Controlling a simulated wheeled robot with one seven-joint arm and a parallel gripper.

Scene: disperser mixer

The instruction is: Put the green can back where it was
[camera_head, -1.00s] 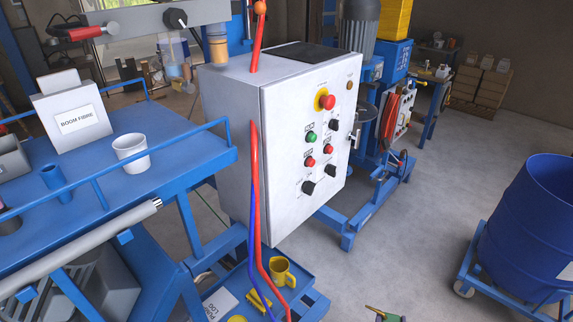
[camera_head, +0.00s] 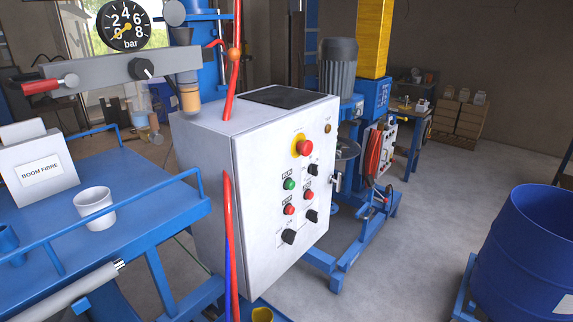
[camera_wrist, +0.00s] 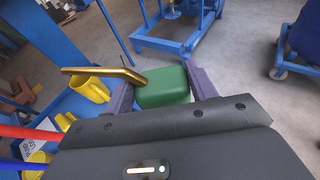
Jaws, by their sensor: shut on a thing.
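The green can (camera_wrist: 164,86) is between the two dark fingers of my gripper (camera_wrist: 162,90) in the wrist view. My gripper is shut on it. A brass-coloured spout or tube (camera_wrist: 105,72) reaches from the can to the left. The can is held above the floor, beside a low blue shelf (camera_wrist: 98,112). Neither the can nor my gripper shows in the head view. The underside of the can is hidden.
A grey control cabinet (camera_head: 270,190) stands in the middle. A blue bench (camera_head: 130,220) with a white cup (camera_head: 95,208) is at left. A blue drum (camera_head: 530,250) stands at right. Yellow mugs (camera_wrist: 94,90) sit on the shelf. Floor between cabinet and drum is clear.

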